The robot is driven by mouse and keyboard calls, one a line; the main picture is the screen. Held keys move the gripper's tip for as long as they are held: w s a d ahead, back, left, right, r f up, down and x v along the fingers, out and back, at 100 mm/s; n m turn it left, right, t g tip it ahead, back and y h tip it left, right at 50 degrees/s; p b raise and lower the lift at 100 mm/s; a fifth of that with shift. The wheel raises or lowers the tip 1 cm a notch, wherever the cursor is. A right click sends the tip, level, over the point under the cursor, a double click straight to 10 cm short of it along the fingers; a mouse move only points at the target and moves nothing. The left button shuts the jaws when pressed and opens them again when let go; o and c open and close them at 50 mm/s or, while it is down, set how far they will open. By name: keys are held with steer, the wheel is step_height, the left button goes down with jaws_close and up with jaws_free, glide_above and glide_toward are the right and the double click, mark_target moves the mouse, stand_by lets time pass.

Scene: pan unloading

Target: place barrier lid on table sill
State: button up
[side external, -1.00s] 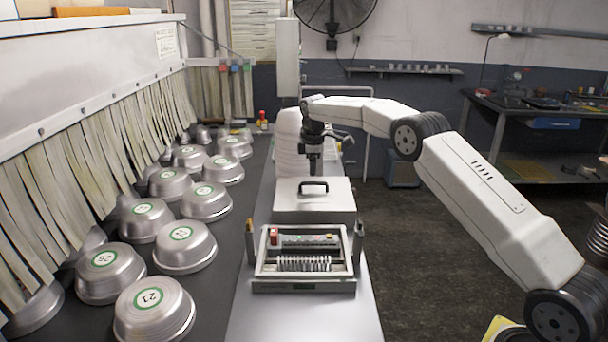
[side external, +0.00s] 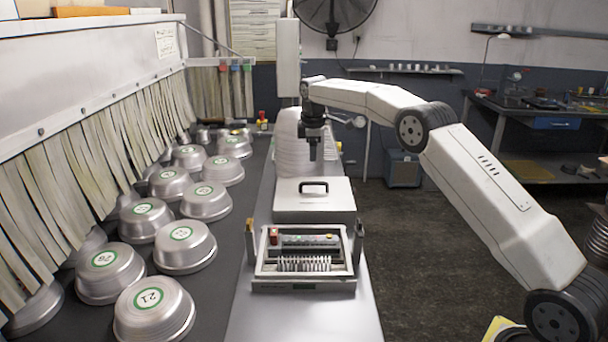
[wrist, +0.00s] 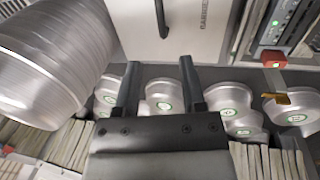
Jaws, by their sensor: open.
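The barrier lid, a white box-like cover (side external: 315,206) with a dark handle (side external: 314,187) on top, sits on the pale table sill (side external: 300,318), behind the instrument unit. In the wrist view the white lid (wrist: 200,28) is at the top, with printed letters and part of its handle (wrist: 161,16). My gripper (side external: 313,155) hangs above and apart from the lid, pointing down. In the wrist view my gripper (wrist: 159,82) has its two fingers spread with nothing between them. The lid's underside is hidden.
An open instrument unit (side external: 304,284) stands in front of the lid, with posts beside it. Stacked pans (side external: 289,145) stand behind it. Several numbered metal pans (side external: 153,312) lie on the dark belt (side external: 218,300) at left, beside hanging strips (side external: 90,165).

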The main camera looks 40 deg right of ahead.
steer(key=shift+a, duration=0.1)
steer(key=s+a+f+m+y, duration=0.1)
steer(key=s+a+f+m, duration=0.1)
steer(key=s+a, duration=0.45)
steer(key=s+a+f+m, duration=0.2)
steer(key=s+a+m, duration=0.1)
steer(key=s+a, duration=0.35)
steer(key=s+a+f+m, duration=0.2)
steer(key=s+f, duration=0.1)
steer(key=s, duration=0.7)
steer(key=s+a+f+m+t, duration=0.1)
steer(key=s+a+f+m, duration=0.1)
steer(key=s, duration=0.9)
steer(key=shift+s+a+f+y, duration=0.3)
steer(key=shift+a+f, duration=0.3)
steer(key=shift+a, duration=0.05)
